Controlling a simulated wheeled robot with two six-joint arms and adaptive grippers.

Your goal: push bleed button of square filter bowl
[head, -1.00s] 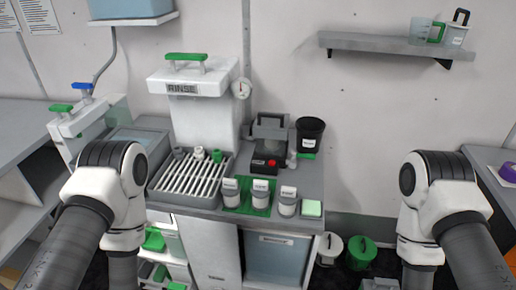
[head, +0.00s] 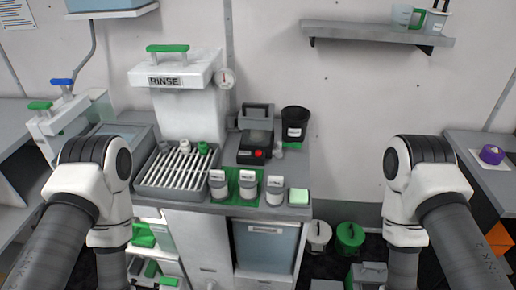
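I cannot pick out a square filter bowl or its bleed button for certain at this size. A dark device with a red button (head: 258,154) stands at the back of the middle bench. Small white, grey and green fittings (head: 203,147) lie on the slatted drain tray (head: 148,179) left of it. Both of my arms show, one at each side, bent with their lower links running down out of the picture. Neither gripper is in view.
A white RINSE tank (head: 185,105) stands behind the tray. Three labelled jars (head: 247,187), a pale green pad (head: 299,196) and a black bin (head: 295,122) share the bench. Buckets (head: 349,236) stand on the floor to the right. A wall shelf (head: 375,35) hangs above.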

